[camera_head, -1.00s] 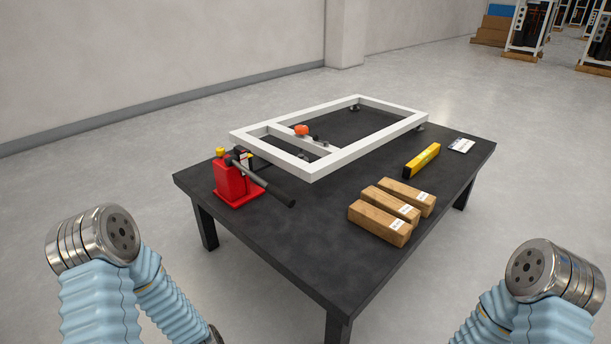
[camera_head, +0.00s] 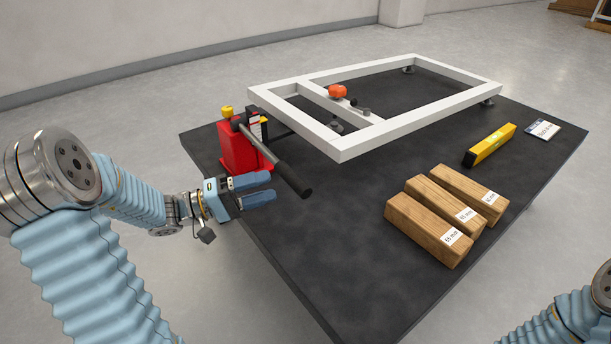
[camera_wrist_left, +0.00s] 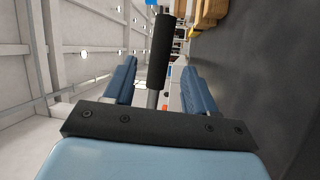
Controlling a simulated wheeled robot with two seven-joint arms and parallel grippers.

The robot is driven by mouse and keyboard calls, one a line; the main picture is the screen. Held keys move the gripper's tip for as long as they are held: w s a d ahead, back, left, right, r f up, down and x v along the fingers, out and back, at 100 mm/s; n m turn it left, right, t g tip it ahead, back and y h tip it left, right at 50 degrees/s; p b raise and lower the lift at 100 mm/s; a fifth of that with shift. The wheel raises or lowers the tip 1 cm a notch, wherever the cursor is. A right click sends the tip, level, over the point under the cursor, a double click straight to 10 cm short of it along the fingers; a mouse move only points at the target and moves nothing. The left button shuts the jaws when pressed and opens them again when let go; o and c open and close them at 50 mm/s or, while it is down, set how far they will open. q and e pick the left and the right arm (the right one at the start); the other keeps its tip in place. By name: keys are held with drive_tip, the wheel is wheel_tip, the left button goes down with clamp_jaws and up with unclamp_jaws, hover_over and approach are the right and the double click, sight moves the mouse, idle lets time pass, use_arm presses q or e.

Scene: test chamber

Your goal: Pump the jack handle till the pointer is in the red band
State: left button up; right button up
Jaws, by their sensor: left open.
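The red jack (camera_head: 238,146) stands at the left corner of the black table. Its dark handle (camera_head: 283,169) slopes down to the right toward the table, ending in a thick black grip. In the left wrist view the handle's black grip (camera_wrist_left: 164,52) shows beyond and between the two open blue fingers (camera_wrist_left: 158,78); contact cannot be told. My right gripper is out of view.
A white frame (camera_head: 345,150) with an orange knob (camera_head: 337,91) lies behind the jack. Several wooden blocks (camera_head: 428,229), a yellow level (camera_head: 490,146) and a white card (camera_head: 541,130) lie to the right. The black table's (camera_head: 330,265) front is bare.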

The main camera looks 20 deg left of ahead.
use_arm(q)
drive_tip(key=x, duration=0.9)
drive_tip(key=shift+d, duration=0.15)
drive_tip(key=shift+f, duration=0.1)
drive_tip(key=shift+c, duration=0.2)
clamp_jaws()
